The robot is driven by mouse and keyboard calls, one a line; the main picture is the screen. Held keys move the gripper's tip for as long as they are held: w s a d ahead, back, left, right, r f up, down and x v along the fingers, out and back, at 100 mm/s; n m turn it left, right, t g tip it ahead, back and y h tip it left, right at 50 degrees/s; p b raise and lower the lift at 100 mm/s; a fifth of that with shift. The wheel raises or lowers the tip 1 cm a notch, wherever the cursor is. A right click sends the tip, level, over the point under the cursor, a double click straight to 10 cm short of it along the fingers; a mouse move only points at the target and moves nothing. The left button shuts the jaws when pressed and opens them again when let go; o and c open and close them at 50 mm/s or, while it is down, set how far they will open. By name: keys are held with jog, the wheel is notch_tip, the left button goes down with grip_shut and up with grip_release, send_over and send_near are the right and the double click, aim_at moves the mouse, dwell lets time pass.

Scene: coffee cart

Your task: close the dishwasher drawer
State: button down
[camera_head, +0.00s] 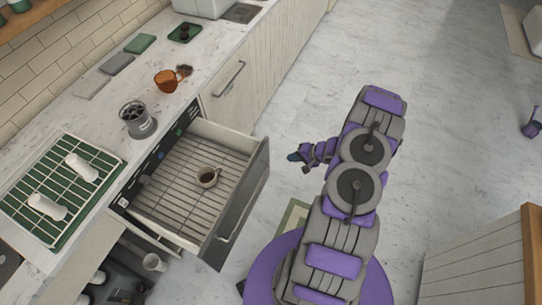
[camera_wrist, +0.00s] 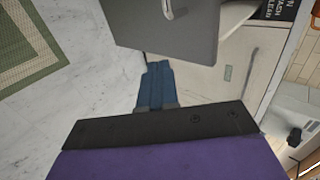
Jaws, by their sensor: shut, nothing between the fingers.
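The dishwasher drawer (camera_head: 240,205) is pulled out from the counter in the head view.
The counter (camera_head: 100,110) holds a green drying rack (camera_head: 115,160) with two white cups, a grinder-like jar (camera_head: 137,120) and an amber cup (camera_head: 166,80). A closed cabinet (camera_head: 232,95) stands beyond the drawer. A wooden-edged unit (camera_head: 530,250) is at lower right.

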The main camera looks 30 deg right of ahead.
jog(key=b, duration=0.2)
send_near(265, 157)
notch_tip(265, 157, down, 3)
jog(key=shift+w+a+f, duration=0.1)
jog(key=shift+w+a, duration=0.95)
jog(key=shift+a, duration=0.1)
jog(key=shift+w+a+b, duration=0.4)
jog(key=shift+w+a, duration=0.05)
jog(key=shift+a, duration=0.1)
jog(key=shift+d, duration=0.3)
jog(key=shift+w, duration=0.1)
